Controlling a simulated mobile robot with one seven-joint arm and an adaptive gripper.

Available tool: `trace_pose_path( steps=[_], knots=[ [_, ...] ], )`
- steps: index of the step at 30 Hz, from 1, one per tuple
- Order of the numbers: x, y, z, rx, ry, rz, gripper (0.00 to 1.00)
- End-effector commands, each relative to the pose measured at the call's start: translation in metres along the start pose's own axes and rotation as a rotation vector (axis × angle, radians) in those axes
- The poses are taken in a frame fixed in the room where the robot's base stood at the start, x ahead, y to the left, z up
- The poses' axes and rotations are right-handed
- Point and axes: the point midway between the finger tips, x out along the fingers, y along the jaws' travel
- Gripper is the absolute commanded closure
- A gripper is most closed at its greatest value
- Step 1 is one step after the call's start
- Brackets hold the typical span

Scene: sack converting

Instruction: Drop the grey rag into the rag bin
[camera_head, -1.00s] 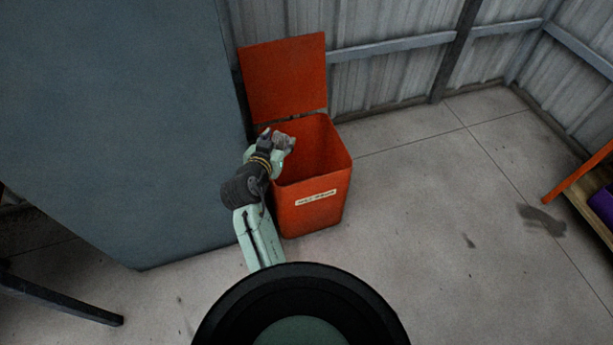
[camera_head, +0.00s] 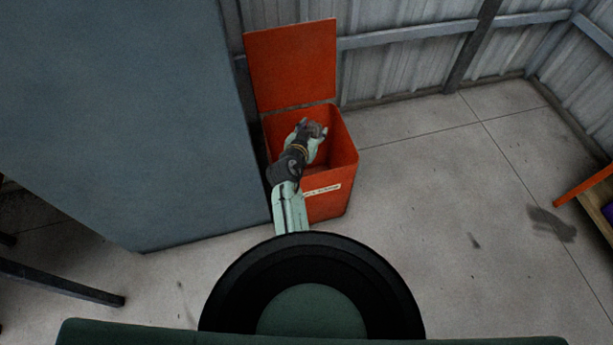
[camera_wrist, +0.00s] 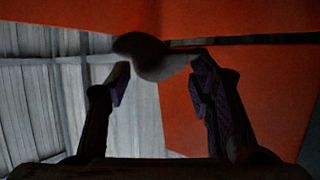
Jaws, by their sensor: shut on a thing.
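The orange rag bin (camera_head: 327,205) stands on the floor with its lid (camera_head: 292,66) raised at the back and a pale label on its front. My gripper (camera_head: 311,128) is over the bin's open top, inside its outline in the head view. In the wrist view my gripper (camera_wrist: 160,82) is shut on the grey rag (camera_wrist: 158,60), a small dark bundle between the fingertips. The rag is hard to make out in the head view. My arm hides part of the bin's front and inside, and its depth over the opening cannot be told exactly.
A large grey-blue cabinet or panel (camera_head: 115,110) stands close on the bin's left. A corrugated metal wall (camera_head: 405,75) is behind it. An orange-edged shelf (camera_head: 598,200) is at the far right.

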Motion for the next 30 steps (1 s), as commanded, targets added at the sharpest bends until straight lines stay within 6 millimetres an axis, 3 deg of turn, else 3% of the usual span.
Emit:
trace_pose_path(
  steps=[5,14,15,25,30],
  knots=[
    [0.007,-0.001,0.019,0.000,0.001,-0.002,0.80],
    [0.008,-0.001,0.020,0.000,0.001,-0.002,0.80],
    [0.008,-0.001,0.020,0.000,0.001,-0.002,0.51],
    [0.008,-0.001,0.020,0.000,0.001,-0.001,0.29],
    [0.008,-0.001,0.020,0.000,0.001,-0.001,0.29]
  ],
)
